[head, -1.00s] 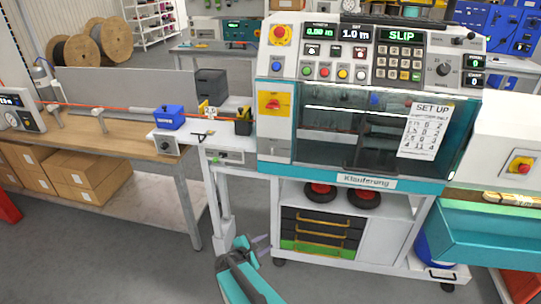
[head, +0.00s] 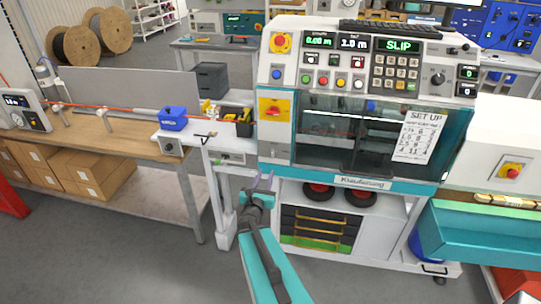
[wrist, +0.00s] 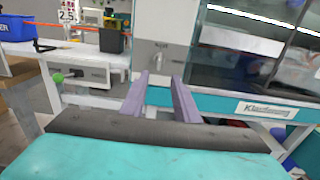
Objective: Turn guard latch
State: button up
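My gripper (head: 261,180) is in front of the lower left of the machine, below its white left panel (head: 276,150). In the wrist view my gripper (wrist: 159,80) shows two purple-grey fingers, apart with nothing between them. They point toward the white panel (wrist: 150,30). A small grey fitting (wrist: 158,46) shows on that panel, straight ahead between the fingers; I cannot tell for certain that it is the guard latch, or how it is turned. The dark see-through guard (head: 370,135) is to the right of the panel and looks shut.
A yellow switch plate with a red knob (head: 273,109) is above the panel. A side table (head: 228,158) carries a black bin (head: 243,125) and a lever. A workbench (head: 125,132) is at left. A teal tray (head: 480,235) juts out at right. The floor in front is clear.

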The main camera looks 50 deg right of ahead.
aim_at(273, 155)
jog(key=shift+w+d+f+b, duration=0.1)
jog(key=shift+d+f+b, duration=0.1)
jog(key=shift+b, duration=0.15)
jog(key=b+x, duration=0.2)
jog(key=b, duration=0.2)
jog(key=shift+w+d, duration=0.2)
jog(key=shift+d, duration=0.15)
jog(key=b+x, duration=0.2)
jog(key=b, duration=0.5)
jog(key=shift+w+d+b, duration=0.1)
jog(key=shift+b, duration=0.3)
jog(key=b+x, duration=0.1)
jog(key=x, duration=0.1)
jog(key=b+x, duration=0.1)
jog(key=shift+w+d+r+b, duration=0.25)
jog(key=shift+d+b, duration=0.05)
jog(key=shift+d, duration=0.05)
jog(key=shift+p+x, duration=0.5)
jog(key=shift+x, duration=1.75)
jog(key=shift+f, duration=0.1)
